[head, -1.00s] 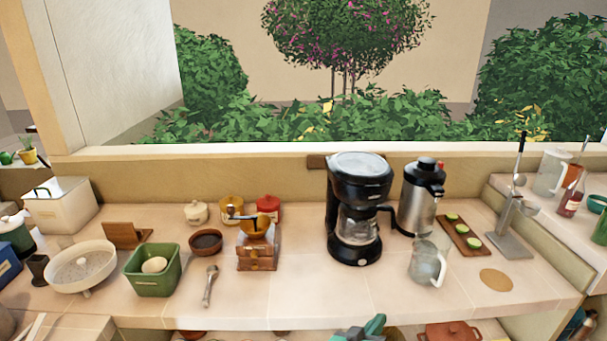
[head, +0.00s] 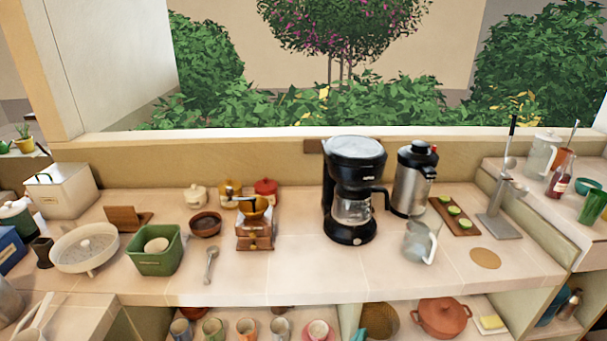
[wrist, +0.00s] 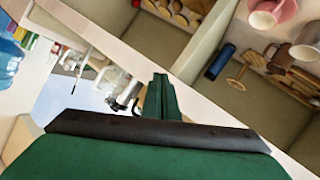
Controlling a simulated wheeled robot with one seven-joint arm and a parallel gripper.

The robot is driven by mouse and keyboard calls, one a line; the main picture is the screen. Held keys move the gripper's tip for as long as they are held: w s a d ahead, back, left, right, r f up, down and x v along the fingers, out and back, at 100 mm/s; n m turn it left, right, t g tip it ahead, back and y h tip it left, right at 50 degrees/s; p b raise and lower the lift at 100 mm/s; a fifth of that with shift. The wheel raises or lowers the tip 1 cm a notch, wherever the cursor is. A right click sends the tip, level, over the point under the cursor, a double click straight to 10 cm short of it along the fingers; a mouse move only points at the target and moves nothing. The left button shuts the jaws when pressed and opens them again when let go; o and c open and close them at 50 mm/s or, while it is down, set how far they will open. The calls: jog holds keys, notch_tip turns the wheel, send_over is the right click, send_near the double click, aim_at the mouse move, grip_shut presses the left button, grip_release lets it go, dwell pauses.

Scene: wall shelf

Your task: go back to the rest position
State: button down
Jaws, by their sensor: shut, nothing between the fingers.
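My gripper (wrist: 160,98) shows in the wrist view as a green body with a dark front edge. Its fingers are together, with nothing held between them. The wrist view is strongly tilted, and a pale shelf edge (wrist: 130,62) runs diagonally behind the fingers. In the head view, only a small teal patch shows at the bottom edge right of centre; I cannot tell for sure that it is my gripper. The gripper looks clear of the things on the counter (head: 300,285).
The counter holds a coffee maker (head: 352,190), a steel flask (head: 414,180), a glass jug (head: 420,242), a grinder (head: 254,225), a green bin (head: 154,250) and a white bowl (head: 86,250). Below are several cups and a red pot (head: 440,317). The counter's front strip is clear.

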jog(key=s+a+f+n+t+y, duration=0.15)
jog(key=s+a+f, duration=0.25)
jog(key=s, duration=0.5)
jog(key=s+a+f+n+y, duration=0.1)
jog(key=s+a+f+y, duration=0.2)
jog(key=s+a, duration=0.35)
jog(key=s+a+r+m+y, duration=0.1)
jog(key=s+a+r, duration=0.1)
jog(key=s, duration=0.9)
jog(key=s+a+r+m+t+y, duration=0.1)
jog(key=s+r, duration=0.3)
jog(key=s, duration=0.6)
jog(key=shift+s+a+r, duration=0.35)
jog(key=shift+a+r, duration=0.05)
jog(key=shift+a, duration=0.25)
jog(key=shift+m, duration=0.25)
